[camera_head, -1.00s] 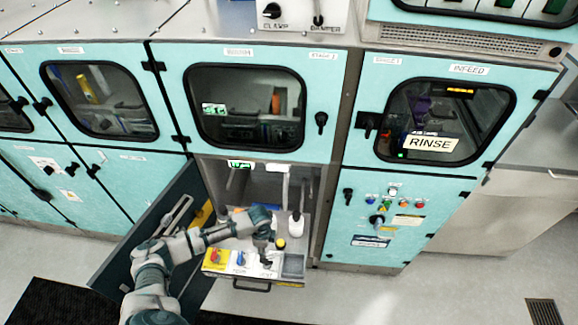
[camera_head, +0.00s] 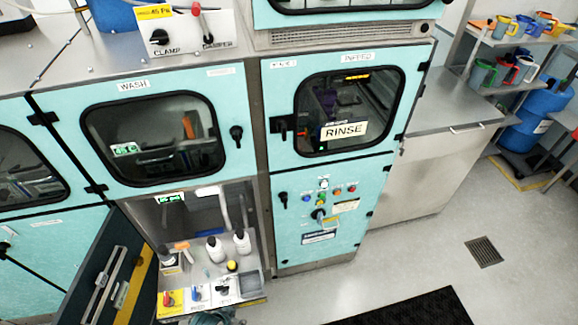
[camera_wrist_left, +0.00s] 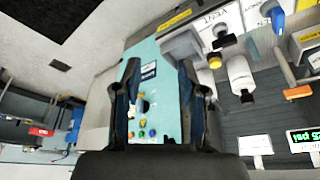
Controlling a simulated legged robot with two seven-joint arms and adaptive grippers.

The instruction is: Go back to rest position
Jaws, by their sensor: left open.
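My left gripper (camera_wrist_left: 157,78) shows in the left wrist view with its two dark fingers apart and nothing between them. Behind the fingers is the teal control panel (camera_wrist_left: 148,85) with small coloured buttons. In the head view only a bit of my left arm shows at the bottom edge, and its gripper cannot be made out there. My right arm and gripper are in neither view.
The open bay holds white bottles (camera_head: 215,249) and a pull-out shelf with red, blue and black handles (camera_head: 197,295). A dark door (camera_head: 100,270) stands open at its left. The RINSE cabinet (camera_head: 290,220) is right of the bay. Floor (camera_head: 410,262) is clear farther right.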

